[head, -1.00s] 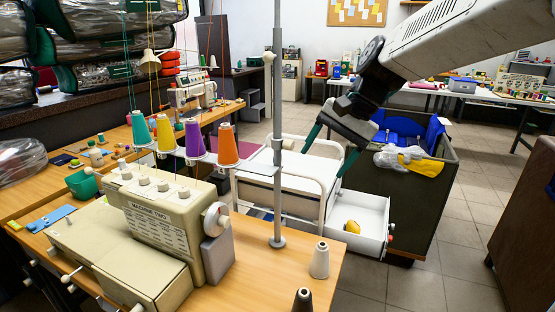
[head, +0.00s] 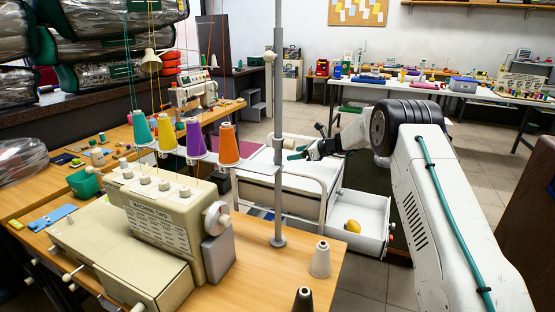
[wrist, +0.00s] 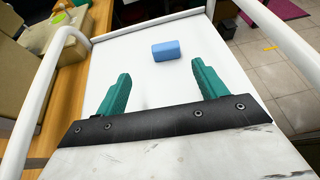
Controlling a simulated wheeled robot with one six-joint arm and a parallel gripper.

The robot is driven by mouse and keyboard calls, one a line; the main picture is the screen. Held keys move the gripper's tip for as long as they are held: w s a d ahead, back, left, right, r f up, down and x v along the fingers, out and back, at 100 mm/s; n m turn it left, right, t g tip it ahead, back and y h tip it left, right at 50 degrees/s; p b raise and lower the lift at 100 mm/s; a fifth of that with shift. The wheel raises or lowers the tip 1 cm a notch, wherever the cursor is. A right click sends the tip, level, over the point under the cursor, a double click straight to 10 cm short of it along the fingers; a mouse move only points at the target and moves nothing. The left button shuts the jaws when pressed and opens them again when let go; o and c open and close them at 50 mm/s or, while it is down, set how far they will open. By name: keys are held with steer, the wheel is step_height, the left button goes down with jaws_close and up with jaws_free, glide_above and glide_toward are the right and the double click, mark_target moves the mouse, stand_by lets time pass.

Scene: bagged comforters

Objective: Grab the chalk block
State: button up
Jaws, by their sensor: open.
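A small blue block (wrist: 166,50), which looks like the chalk block, lies on the flat white top of the cart (wrist: 120,55) in the wrist view. I cannot make it out in the head view. My gripper (wrist: 160,72) is open, with its two teal fingers apart and nothing between them. The block lies ahead of the fingertips, between their lines, and apart from them.
White tubular rails (wrist: 267,42) run along both sides of the cart top. An open drawer (head: 372,222) holds a yellow object (head: 352,226). A grey pole (head: 278,120), thread cones and a sewing machine (head: 165,220) stand on the wooden table to the left.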

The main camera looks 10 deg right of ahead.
steer(key=x, duration=0.5)
steer(key=d+f+x, duration=0.1)
steer(key=x, duration=0.2)
steer(key=shift+w, duration=0.35)
steer(key=c, duration=1.1)
